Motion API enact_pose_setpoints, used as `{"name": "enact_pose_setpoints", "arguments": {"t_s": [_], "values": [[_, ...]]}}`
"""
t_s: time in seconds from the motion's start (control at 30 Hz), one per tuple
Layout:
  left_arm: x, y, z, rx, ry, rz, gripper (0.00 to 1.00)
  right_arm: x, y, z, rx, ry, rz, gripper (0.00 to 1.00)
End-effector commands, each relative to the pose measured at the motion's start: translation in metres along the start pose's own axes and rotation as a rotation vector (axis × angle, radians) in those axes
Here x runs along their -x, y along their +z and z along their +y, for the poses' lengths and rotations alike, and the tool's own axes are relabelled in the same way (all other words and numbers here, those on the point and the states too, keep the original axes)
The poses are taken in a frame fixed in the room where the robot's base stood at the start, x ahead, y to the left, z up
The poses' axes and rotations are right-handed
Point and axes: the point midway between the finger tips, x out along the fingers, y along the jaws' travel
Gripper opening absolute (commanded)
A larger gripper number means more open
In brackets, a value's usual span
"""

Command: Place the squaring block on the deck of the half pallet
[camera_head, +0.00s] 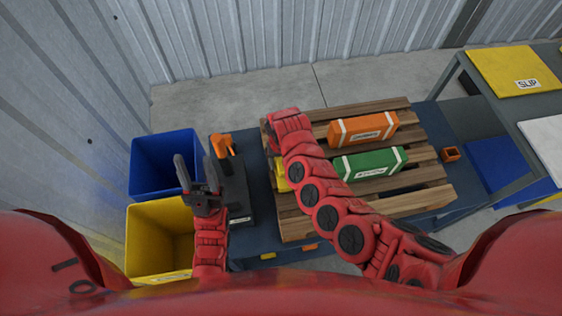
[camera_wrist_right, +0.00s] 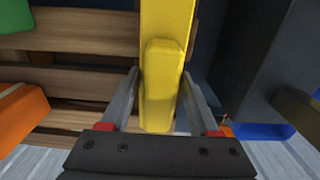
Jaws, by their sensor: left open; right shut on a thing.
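The yellow squaring block (camera_wrist_right: 165,88) is between the fingers of my right gripper (camera_wrist_right: 163,105), which is shut on it. In the head view a small yellow part of the block (camera_head: 282,178) shows beside my right arm, at the left edge of the half pallet (camera_head: 425,199). My right arm hides the rest of it and the right fingers there. The wrist view shows the block along the ends of the wooden slats (camera_wrist_right: 85,52); I cannot tell whether it touches them. My left gripper (camera_head: 190,178) is open and empty, left of the pallet.
An orange box (camera_head: 362,129) and a green box (camera_head: 370,164) lie on the deck. A small orange piece (camera_head: 451,154) sits at its right. Blue (camera_head: 165,145) and yellow (camera_head: 160,225) bins stand left. An orange tool (camera_head: 222,145) is near my left gripper. A grey bench (camera_head: 505,105) stands right.

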Motion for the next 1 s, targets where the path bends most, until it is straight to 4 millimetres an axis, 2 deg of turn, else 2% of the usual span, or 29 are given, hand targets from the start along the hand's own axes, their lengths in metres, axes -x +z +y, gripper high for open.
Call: {"name": "enact_pose_setpoints", "arguments": {"t_s": [0.2,0.23,0.37,0.77,1.0], "values": [[0.003,0.001,0.0,0.0,0.0,0.0,0.5,-0.004,0.0,0.0,0.001,0.001,0.001,0.0],[0.002,0.0,0.0,0.0,0.0,0.0,0.5,-0.003,0.0,0.0,0.001,0.0,0.001,0.67],[0.002,0.0,0.0,0.0,0.0,0.0,0.5,-0.003,0.0,0.0,0.001,0.0,0.0,0.91],[0.0,0.0,0.0,0.0,0.0,0.0,0.5,0.003,-0.001,0.0,0.0,0.0,0.002,0.92],[0.003,0.001,0.0,0.0,0.0,0.0,0.5,0.036,-0.002,-0.001,-0.003,-0.003,0.006,0.92]]}}
